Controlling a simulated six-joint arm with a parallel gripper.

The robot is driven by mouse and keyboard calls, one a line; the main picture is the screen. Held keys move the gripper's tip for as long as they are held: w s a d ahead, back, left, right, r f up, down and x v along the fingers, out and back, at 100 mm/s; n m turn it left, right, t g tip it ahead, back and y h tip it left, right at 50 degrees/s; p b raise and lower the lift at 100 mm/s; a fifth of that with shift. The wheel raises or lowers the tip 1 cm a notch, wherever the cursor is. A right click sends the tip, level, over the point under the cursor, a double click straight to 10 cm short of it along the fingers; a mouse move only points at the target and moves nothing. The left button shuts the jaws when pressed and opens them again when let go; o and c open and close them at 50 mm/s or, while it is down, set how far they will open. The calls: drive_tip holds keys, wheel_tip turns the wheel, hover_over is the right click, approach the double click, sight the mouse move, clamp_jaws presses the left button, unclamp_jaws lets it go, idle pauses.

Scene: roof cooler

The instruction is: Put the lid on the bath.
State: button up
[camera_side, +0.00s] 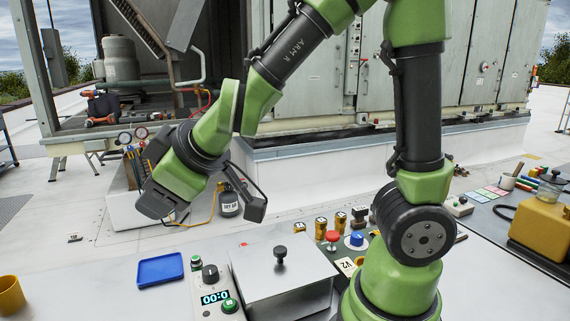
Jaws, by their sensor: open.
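The lid (267,278) is a flat silvery metal plate with a black knob (280,253). It lies over the bath (305,303), a metal box at the bottom middle of the side view. The lid looks roughly level; I cannot tell whether it sits fully flush on the rim. The inside of the bath is hidden. My gripper (207,208) is up and to the left of the lid, clear of it, with its two dark jaws wide apart. I see nothing held between them. A dark labelled bottle (229,204) shows behind the gap.
A timer unit (214,293) with a green button stands just left of the bath. A blue tray (160,270) and a yellow cup (10,295) are farther left. Brass fittings, a red knob (332,238) and a blue knob (356,239) stand behind and right of the bath.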

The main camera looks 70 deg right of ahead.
drive_tip(key=s+r+m+y, duration=0.3)
drive_tip(key=s+r, duration=0.2)
drive_tip(key=s+d+m+g, duration=0.1)
drive_tip(key=s+m, duration=0.2)
drive_tip(key=s, duration=0.2)
drive_tip(key=s+d+m+g+h, duration=0.1)
drive_tip(key=s+d+m, duration=0.1)
drive_tip(key=s, duration=0.4)
drive_tip(key=shift+d+f+m, duration=0.15)
drive_tip(key=shift+d+m, duration=0.15)
drive_tip(key=shift+m, duration=0.3)
